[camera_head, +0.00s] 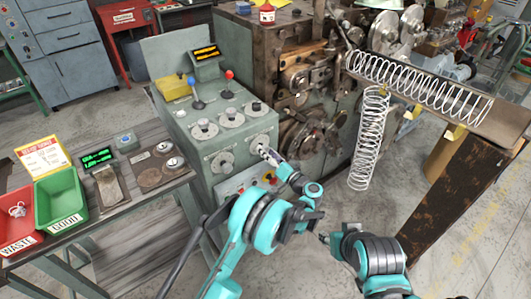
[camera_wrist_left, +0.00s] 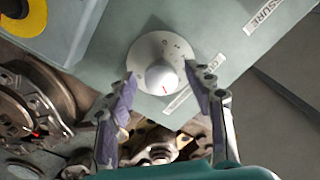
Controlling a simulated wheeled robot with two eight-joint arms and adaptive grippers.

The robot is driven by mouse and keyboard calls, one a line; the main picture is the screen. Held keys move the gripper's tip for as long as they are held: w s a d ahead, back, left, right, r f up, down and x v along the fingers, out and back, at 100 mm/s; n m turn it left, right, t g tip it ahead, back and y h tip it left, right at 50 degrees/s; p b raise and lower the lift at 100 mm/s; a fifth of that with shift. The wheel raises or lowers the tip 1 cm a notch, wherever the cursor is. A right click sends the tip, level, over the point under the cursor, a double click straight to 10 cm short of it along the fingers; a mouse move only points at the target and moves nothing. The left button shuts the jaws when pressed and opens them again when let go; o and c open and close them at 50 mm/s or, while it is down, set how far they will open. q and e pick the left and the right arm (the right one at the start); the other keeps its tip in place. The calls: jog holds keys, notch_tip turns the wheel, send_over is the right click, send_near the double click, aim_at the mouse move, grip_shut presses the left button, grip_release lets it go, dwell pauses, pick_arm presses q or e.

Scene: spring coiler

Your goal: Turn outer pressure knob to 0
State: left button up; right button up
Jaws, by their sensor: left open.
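The outer pressure knob (camera_wrist_left: 158,62) is a round white dial with a raised centre and a red mark, set on a grey-green panel beside a label ending in "SURE" (camera_wrist_left: 264,16). My left gripper (camera_wrist_left: 161,76) is open, its two fingers on either side of the knob's lower part; I cannot tell whether they touch it. In the head view the left gripper (camera_head: 268,154) is at the right knob on the front of the control box (camera_head: 190,155), partly covering that knob. My right gripper (camera_head: 326,238) hangs low over the floor, away from the box; its jaw opening is unclear.
Another dial (camera_head: 222,162) sits left on the same face, with levers and knobs above. A yellow ring with a dark centre (camera_wrist_left: 22,18) is near the knob. Coiling machinery and springs (camera_head: 420,88) stand right. A bench with red and green bins (camera_head: 62,205) is left.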

pick_arm(q)
jog(key=shift+w+a, duration=0.35)
jog(key=shift+w, duration=0.15)
jog(key=shift+r, duration=0.1)
jog(key=shift+c, duration=0.3)
jog(key=c, duration=1.1)
